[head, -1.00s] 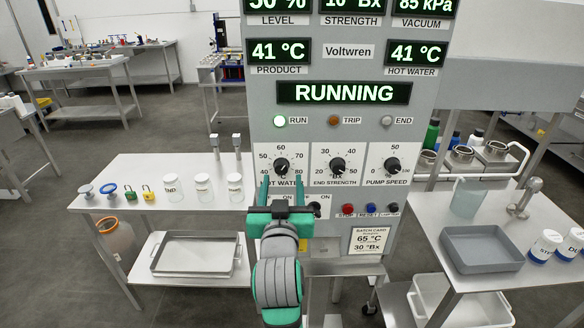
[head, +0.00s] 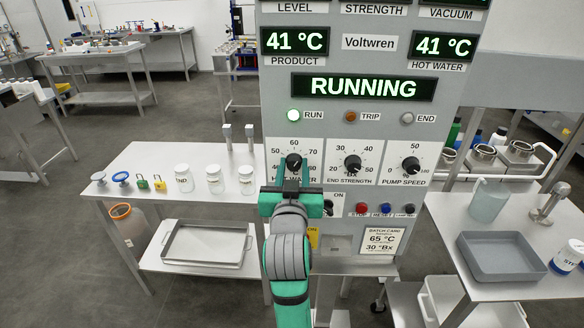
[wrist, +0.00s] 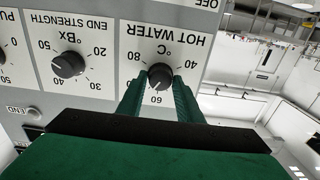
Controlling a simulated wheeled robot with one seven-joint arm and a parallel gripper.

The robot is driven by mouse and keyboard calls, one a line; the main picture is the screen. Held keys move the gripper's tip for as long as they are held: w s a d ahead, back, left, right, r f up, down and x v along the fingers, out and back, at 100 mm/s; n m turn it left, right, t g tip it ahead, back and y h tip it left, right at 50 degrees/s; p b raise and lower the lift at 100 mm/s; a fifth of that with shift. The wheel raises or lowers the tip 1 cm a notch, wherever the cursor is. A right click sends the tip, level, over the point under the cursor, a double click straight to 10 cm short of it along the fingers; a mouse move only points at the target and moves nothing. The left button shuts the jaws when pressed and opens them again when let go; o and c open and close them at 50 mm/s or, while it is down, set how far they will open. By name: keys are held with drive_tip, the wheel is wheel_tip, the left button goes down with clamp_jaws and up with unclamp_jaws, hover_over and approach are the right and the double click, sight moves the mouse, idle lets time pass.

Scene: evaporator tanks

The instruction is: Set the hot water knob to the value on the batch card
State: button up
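The hot water knob (head: 293,161) is a black dial on the white panel face, on a scale marked in °C; it also shows upside down in the wrist view (wrist: 160,76). I cannot read its pointer surely. My gripper (head: 294,166) is open in front of the panel, with a green finger on each side of the knob. In the wrist view the fingertips (wrist: 159,82) flank the knob, seemingly without pressing on it. The batch card (head: 381,240) reads 65 °C and 30 °Bx. The hot water display (head: 443,46) reads 41 °C.
The end strength knob (head: 352,163) and pump speed knob (head: 411,165) sit right of it. Stop, reset and other buttons (head: 385,208) are below. A left table (head: 150,205) holds jars and padlocks; a right table (head: 460,290) holds a grey tray (head: 502,257).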

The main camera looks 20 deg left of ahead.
drive_tip(key=shift+d+r+n, duration=0.1)
drive_tip(key=shift+d+n, duration=0.05)
drive_tip(key=shift+n, duration=0.15)
drive_tip(key=o, duration=1)
drive_tip(key=shift+o, duration=0.2)
